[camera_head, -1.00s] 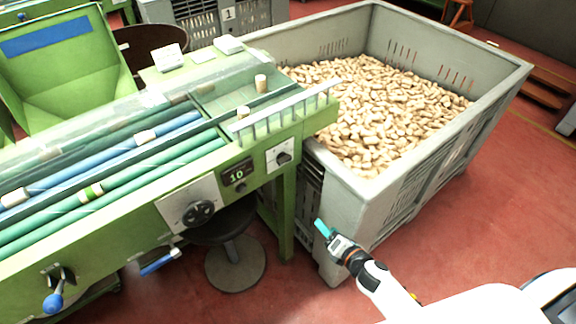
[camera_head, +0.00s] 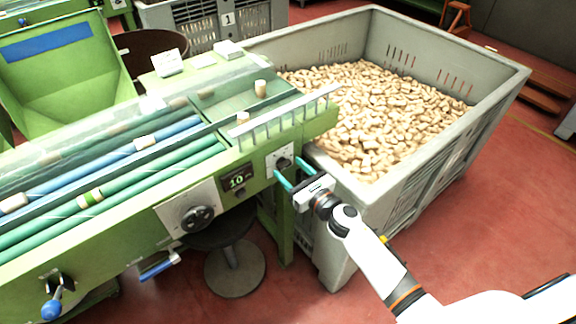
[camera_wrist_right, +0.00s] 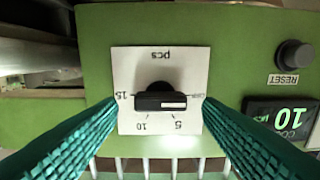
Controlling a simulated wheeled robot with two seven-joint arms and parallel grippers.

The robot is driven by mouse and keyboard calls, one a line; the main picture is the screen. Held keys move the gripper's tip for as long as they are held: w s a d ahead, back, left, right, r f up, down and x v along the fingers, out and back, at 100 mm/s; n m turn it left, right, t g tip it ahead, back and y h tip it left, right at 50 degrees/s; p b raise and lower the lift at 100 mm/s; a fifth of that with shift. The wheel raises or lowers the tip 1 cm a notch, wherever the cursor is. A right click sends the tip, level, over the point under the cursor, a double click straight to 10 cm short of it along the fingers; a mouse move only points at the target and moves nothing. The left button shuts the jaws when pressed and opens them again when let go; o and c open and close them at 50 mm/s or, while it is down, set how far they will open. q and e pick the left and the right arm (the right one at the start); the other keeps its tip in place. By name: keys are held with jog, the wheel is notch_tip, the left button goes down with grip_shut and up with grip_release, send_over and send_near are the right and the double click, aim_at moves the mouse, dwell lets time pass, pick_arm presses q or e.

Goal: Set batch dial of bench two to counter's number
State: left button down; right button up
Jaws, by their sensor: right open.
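The batch dial (camera_head: 283,162) is a black knob on a white plate at the right end of the green bench. In the right wrist view the knob (camera_wrist_right: 160,97) appears upside down, with marks 15, 10 and 5 and a blurred label at the right. Its white line points to that right-hand label. The counter (camera_head: 237,181) beside it reads 10, and it also shows in the wrist view (camera_wrist_right: 283,118). My right gripper (camera_head: 292,172) is open in front of the dial, one teal finger to each side of the knob, gripping nothing. My left gripper is not in view.
A grey crate (camera_head: 350,190) full of corks stands right of the dial, close to my right gripper. A larger black knob (camera_head: 197,218) and a blue-handled lever (camera_head: 52,306) are further left on the bench. A round stool (camera_head: 234,268) is below. A RESET button (camera_wrist_right: 294,55) sits above the counter's display in the wrist view.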

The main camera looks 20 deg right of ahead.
jog(key=shift+x, duration=0.95)
jog(key=shift+c, duration=0.2)
jog(key=c, duration=1)
jog(key=shift+o, duration=0.2)
